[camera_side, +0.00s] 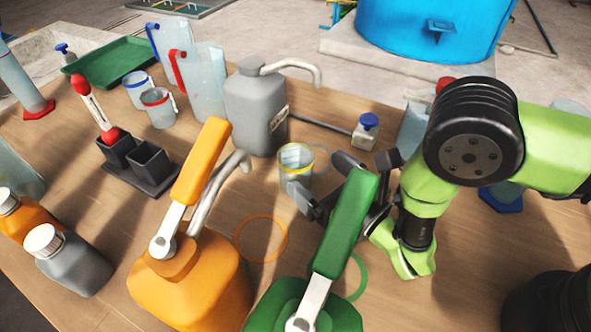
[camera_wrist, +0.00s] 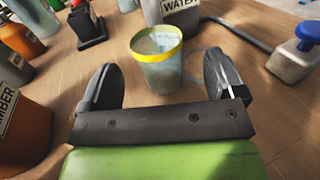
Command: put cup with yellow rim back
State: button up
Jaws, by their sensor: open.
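The cup with the yellow rim (camera_side: 294,166) is a clear cup standing upright on the wooden table, in front of the grey jug. In the wrist view the cup (camera_wrist: 160,62) is at the middle top, lined up with the gap between my fingers. My gripper (camera_side: 322,178) is open and low over the table, just right of the cup; its near finger overlaps the cup's lower edge in the side view. In the wrist view my gripper (camera_wrist: 162,78) has a finger on each side, apart from the cup. A thin pale ring (camera_side: 318,160) shows behind the cup.
The grey water jug (camera_side: 250,110) stands behind the cup. Orange (camera_side: 205,285) and green (camera_side: 318,310) pump jugs stand in front, near my arm. A blue-capped bottle (camera_side: 365,132) is at the back right. Blue-rimmed (camera_side: 139,92) and red-rimmed (camera_side: 160,112) cups stand at the left.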

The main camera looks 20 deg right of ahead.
aim_at(307, 169)
jog(key=shift+x, duration=2.95)
jog(key=shift+a+f, duration=0.1)
jog(key=shift+a, duration=0.1)
jog(key=c, duration=1.1)
jog(key=shift+o, duration=0.2)
notch_tip(307, 169, up, 9)
jog(key=w+d+f+m+t+h, duration=0.1)
jog(key=w+d+m+h, duration=0.4)
jog(key=h, duration=0.2)
jog(key=shift+s+f, duration=0.1)
jog(key=shift+f, duration=3.75)
